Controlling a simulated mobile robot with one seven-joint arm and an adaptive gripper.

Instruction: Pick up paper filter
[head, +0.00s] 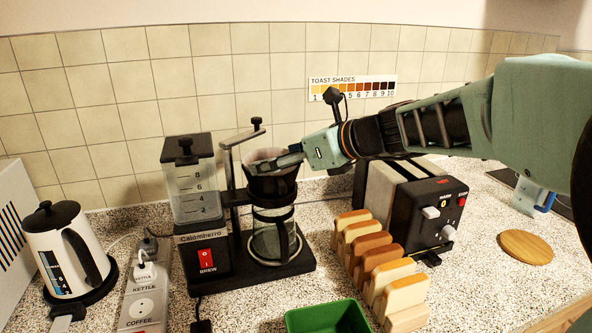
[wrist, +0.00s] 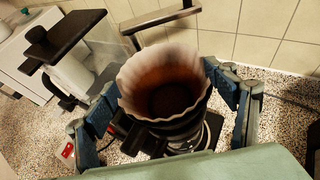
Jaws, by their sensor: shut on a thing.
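The paper filter (wrist: 160,75) is a pale, fluted cone with a brown-stained inside, seen from above in the wrist view. It sits in the black filter basket (wrist: 185,128) of the coffee maker. In the head view its pale rim (head: 262,155) shows above the basket (head: 272,182), partly hidden by my gripper (head: 278,163). In the wrist view my gripper (wrist: 162,80) has one finger on each side of the filter's rim and is shut on it. I cannot tell whether the basket's wall is also between the fingers.
The coffee maker (head: 207,238) has a glass carafe (head: 272,238) below the basket and a swing arm (head: 240,138) beside it. A toaster (head: 425,205) and toast slices (head: 370,255) stand right. A kettle (head: 62,245) stands left. A green tray (head: 327,316) is in front.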

